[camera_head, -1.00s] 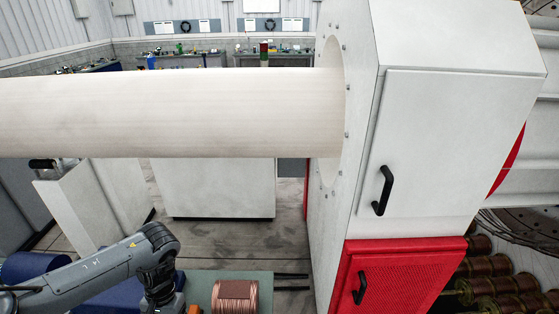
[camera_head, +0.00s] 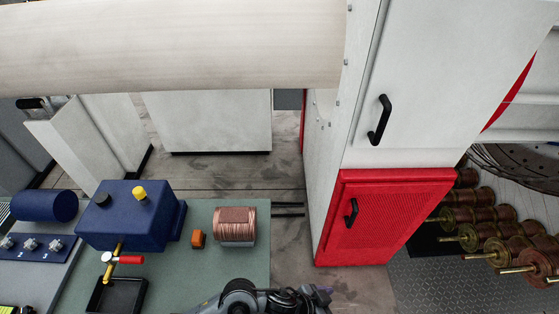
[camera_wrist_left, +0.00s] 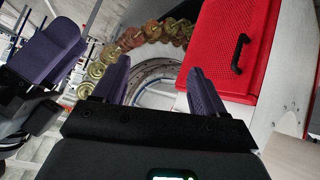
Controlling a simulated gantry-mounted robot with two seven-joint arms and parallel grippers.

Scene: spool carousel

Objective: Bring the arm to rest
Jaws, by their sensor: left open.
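My left gripper (camera_wrist_left: 158,82) shows in the left wrist view with its two purple fingers spread apart and nothing between them. In the head view my dark arm shows at the bottom middle, below the copper wire spool (camera_head: 235,226); part of it is cut off by the frame edge. A purple piece at the left of the wrist view looks like part of my right gripper (camera_wrist_left: 45,52); its jaws cannot be made out. The copper spool lies on a green bench top (camera_head: 190,275), apart from the arm.
A black tray (camera_head: 118,297) is in front. A white cabinet with a red door (camera_head: 385,215) rises at right, near several spools (camera_head: 490,215) on rods.

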